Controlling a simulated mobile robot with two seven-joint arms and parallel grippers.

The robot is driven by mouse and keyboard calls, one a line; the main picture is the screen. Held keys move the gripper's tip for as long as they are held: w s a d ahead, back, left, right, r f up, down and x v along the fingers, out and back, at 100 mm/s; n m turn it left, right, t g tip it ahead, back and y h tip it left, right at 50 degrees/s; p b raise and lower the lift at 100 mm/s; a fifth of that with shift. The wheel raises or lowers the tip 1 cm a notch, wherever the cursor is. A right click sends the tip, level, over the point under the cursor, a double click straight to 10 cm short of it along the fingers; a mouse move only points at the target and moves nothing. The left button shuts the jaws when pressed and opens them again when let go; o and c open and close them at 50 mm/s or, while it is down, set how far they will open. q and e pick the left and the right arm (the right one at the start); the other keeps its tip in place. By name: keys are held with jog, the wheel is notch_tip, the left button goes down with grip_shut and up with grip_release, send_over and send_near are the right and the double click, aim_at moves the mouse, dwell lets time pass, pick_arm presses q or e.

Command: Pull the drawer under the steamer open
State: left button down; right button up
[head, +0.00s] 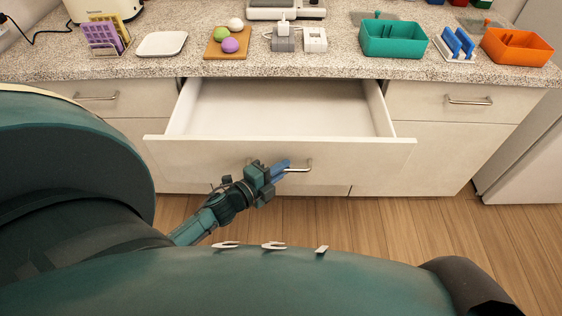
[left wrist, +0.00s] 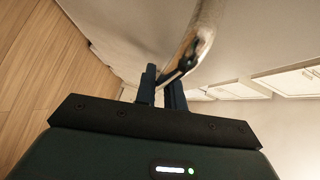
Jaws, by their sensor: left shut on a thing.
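The middle drawer (head: 380,155) is pulled well out from the counter, and its white interior is empty. Its silver bar handle (head: 308,167) is on the front panel. My left gripper (head: 285,167) is shut on this handle, with its blue fingers at the left part of the bar. In the left wrist view the fingers (left wrist: 163,88) meet the metal handle (left wrist: 203,40); part of the grip is hidden. I cannot tell which appliance is the steamer; a grey-white one (head: 286,8) is cut off above the drawer. My right gripper is not in view.
Closed drawers with handles flank it at left (head: 97,97) and right (head: 469,101). The speckled counter (head: 200,68) holds a wooden board (head: 215,52), a teal bin (head: 394,42) and an orange bin (head: 517,47). The wooden floor (head: 400,215) in front is clear.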

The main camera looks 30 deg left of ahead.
pick_arm(q)
jog(key=shift+s+d, duration=0.35)
jog(key=shift+s, duration=0.25)
jog(key=shift+s+d, duration=0.3)
jog(key=shift+s, duration=0.3)
jog(key=c, duration=1.8)
grip_release()
jog(key=shift+o, duration=0.2)
jog(key=v, duration=1.3)
jog(key=shift+b, duration=0.45)
jog(key=shift+r, duration=0.1)
